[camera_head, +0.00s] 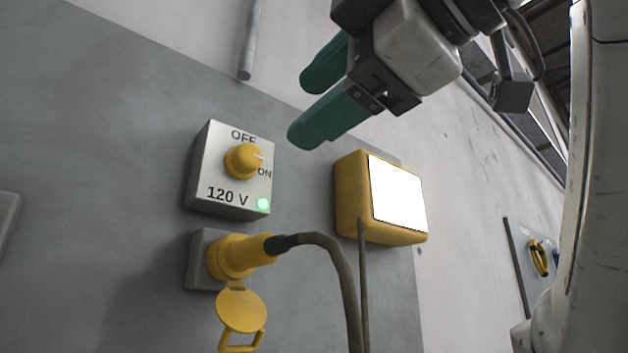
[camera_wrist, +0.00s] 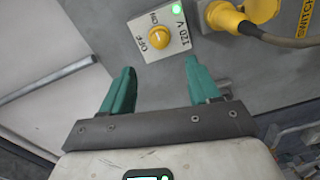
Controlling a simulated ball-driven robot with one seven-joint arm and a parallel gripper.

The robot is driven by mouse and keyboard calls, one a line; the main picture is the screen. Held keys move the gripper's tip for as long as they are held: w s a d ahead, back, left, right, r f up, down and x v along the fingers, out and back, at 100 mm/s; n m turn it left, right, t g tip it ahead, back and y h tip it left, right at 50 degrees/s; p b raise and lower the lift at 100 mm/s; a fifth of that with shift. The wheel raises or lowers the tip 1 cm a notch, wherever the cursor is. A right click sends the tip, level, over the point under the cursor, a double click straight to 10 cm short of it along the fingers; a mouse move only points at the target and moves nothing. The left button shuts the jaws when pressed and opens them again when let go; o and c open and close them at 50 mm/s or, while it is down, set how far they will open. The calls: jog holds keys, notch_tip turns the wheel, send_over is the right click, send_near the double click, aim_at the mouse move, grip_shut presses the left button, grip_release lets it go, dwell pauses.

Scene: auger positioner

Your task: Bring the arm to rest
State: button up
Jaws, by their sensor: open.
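My gripper (camera_head: 322,98) is at the upper middle of the head view, in front of the grey wall panel. Its two green fingers are apart with nothing between them. In the wrist view the fingers (camera_wrist: 160,92) also stand open, with the switch box beyond them. The switch box (camera_head: 228,173) is silver, marked OFF, ON and 120 V. Its yellow knob (camera_head: 243,161) has its pointer towards ON, and a green lamp (camera_head: 263,204) is lit. The knob also shows in the wrist view (camera_wrist: 158,39). The gripper is apart from the box and knob.
A yellow plug (camera_head: 236,256) sits in the socket below the box, its dark cable (camera_head: 337,262) hanging down. A yellow box with a white face (camera_head: 398,196) is on the panel to the right. A grey pipe (camera_head: 250,42) runs above.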

jog(key=shift+w, duration=0.1)
